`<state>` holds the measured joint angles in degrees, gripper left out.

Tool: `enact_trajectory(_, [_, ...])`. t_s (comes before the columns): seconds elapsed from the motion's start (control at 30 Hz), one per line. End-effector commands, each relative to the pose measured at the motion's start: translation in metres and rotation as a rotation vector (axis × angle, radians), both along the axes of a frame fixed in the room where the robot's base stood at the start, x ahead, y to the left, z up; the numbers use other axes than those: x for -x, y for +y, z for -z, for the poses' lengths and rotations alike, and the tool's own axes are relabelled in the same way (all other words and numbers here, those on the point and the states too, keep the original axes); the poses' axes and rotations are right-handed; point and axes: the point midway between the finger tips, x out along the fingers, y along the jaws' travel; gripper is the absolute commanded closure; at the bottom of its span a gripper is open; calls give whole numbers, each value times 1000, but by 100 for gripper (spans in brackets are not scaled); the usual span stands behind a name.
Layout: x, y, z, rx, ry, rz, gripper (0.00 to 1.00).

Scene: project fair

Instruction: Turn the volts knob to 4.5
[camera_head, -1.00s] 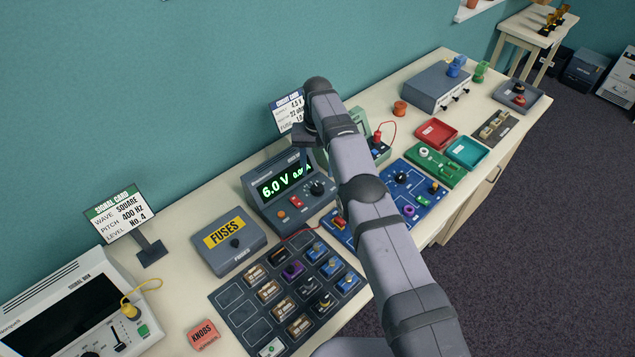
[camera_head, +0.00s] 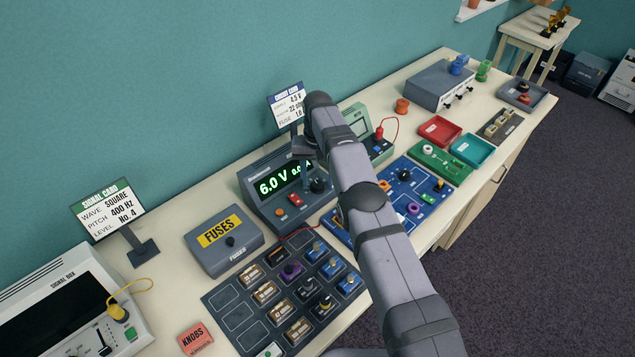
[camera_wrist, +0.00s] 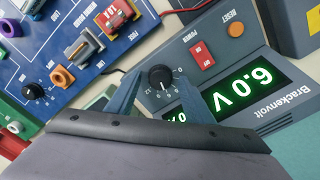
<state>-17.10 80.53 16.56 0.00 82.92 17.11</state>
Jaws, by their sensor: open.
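The dark grey Brackenvolt supply (camera_head: 268,206) shows a green 6.0 V on its display (camera_head: 285,183); the same digits appear upside down in the wrist view (camera_wrist: 245,88). Its black volts knob (camera_head: 318,186) is at the right of the panel. In the wrist view the knob (camera_wrist: 160,77) has a numbered dial around it. My gripper (camera_wrist: 159,82) is open, with one blue-grey finger on each side of the knob. I cannot tell if either finger touches it. In the head view my gripper (camera_head: 306,172) is close by the knob, partly hidden by my arm.
A red power switch (camera_head: 295,199) and an orange reset button (camera_head: 281,212) sit on the panel. A card on a stand (camera_head: 288,104), reading 4.5 V, is behind. The fuses box (camera_head: 225,245) stands left, the blue circuit board (camera_head: 412,185) right, and a parts tray (camera_head: 239,320) in front.

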Motion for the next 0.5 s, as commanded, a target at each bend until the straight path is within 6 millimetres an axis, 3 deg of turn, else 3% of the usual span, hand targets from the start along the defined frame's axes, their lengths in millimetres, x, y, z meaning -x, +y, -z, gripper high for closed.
enact_trajectory(0.33, [0,0,4,0,0,0,55])
enact_trajectory(0.5, [0,0,4,0,-1,0,94])
